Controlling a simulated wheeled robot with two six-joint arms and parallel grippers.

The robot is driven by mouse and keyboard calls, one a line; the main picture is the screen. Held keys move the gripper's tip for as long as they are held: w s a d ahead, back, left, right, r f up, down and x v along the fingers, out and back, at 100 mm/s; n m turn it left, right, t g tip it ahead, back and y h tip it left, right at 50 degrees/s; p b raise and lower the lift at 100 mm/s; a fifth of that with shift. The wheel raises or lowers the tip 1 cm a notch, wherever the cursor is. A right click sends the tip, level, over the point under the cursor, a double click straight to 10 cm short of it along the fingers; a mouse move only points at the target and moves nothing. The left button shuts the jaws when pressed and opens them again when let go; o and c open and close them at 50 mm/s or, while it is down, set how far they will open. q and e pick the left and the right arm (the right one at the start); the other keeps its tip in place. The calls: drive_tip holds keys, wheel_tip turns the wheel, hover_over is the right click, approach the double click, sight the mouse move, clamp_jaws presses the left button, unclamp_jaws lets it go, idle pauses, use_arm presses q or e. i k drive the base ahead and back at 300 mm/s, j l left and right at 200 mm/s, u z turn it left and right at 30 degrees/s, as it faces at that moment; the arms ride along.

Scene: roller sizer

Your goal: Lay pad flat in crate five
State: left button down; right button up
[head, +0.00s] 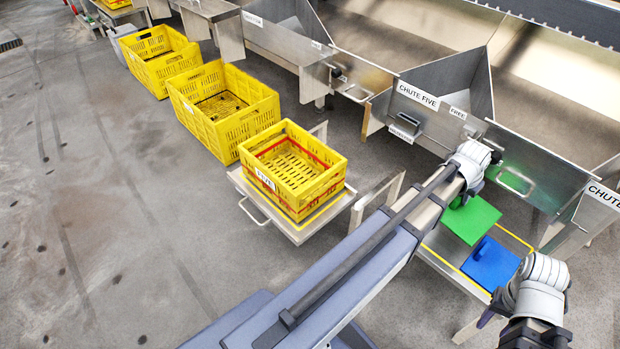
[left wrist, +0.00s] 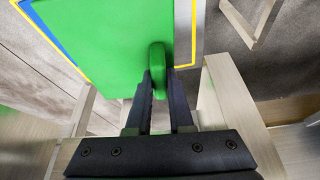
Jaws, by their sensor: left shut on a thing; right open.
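A green pad (head: 472,220) with a raised green tab is at the stand below chute five. My left gripper (head: 458,199) is shut on that tab (left wrist: 156,56), and the green pad fills much of the left wrist view (left wrist: 105,40). Whether the pad is clear of the stand I cannot tell. Crate five (head: 262,177), yellow with red bands and a FIVE label, stands on a low metal platform to the left; its slatted floor looks empty. My right gripper (head: 506,300) is open at the lower right, near the blue pad; its fingers are mostly hidden.
A blue pad (head: 492,264) lies on the yellow-edged stand (head: 452,266) beside the green pad. Two more yellow crates (head: 236,123) (head: 150,72) stand farther up left. Chute five (head: 418,96) and a metal wall line the back. The floor at left is clear.

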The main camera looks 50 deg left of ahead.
sight(293, 180)
drive_tip(key=k+j+z, duration=0.15)
drive_tip(key=z, duration=0.35)
drive_tip(key=k+j+z, duration=0.15)
drive_tip(key=z, duration=0.35)
drive_tip(key=k+z, duration=0.25)
drive_tip(key=k, duration=0.45)
drive_tip(key=k+u, duration=0.45)
drive_tip(key=k+j+u, duration=0.25)
drive_tip(key=k+u, duration=0.35)
drive_tip(key=u, duration=0.4)
drive_tip(key=i, duration=1)
